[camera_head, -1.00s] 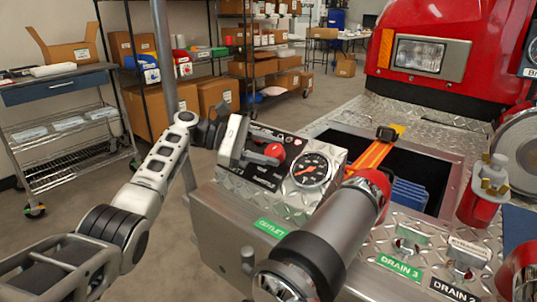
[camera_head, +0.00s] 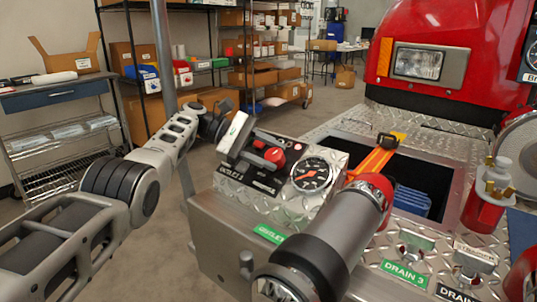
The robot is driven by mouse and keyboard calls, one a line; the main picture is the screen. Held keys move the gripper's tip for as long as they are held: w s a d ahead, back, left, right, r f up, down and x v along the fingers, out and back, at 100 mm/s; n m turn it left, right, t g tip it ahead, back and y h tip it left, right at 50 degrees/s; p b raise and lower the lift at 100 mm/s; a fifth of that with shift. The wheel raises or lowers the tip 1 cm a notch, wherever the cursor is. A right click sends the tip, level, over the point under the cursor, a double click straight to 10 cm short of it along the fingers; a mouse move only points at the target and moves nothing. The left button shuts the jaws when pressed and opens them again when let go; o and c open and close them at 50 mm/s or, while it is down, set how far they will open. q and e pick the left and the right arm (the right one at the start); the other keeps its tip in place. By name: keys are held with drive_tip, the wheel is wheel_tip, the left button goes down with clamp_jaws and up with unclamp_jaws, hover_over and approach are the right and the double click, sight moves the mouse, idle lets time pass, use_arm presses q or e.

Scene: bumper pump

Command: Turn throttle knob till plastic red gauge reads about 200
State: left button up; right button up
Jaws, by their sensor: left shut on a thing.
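The pump panel (camera_head: 260,186) is a metal box with a black plate on its top left. A round gauge (camera_head: 312,174) with a dark rim, dark face and orange-red needle sits on it. The needle points to the left and slightly down; the numbers are too small to read. A red knob (camera_head: 274,156) sticks up left of the gauge. My left gripper (camera_head: 258,158) reaches over the panel from the left and is shut at the red knob, its jaws partly hiding the knob's base. My right gripper is not in view.
A thick grey pipe with a red band (camera_head: 330,235) stands close in front of the gauge.

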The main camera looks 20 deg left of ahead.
use_arm(q)
drive_tip(key=shift+f, duration=0.2)
drive_tip(key=o, duration=1)
drive_tip(key=shift+c, duration=0.2)
drive_tip(key=shift+r, duration=0.1)
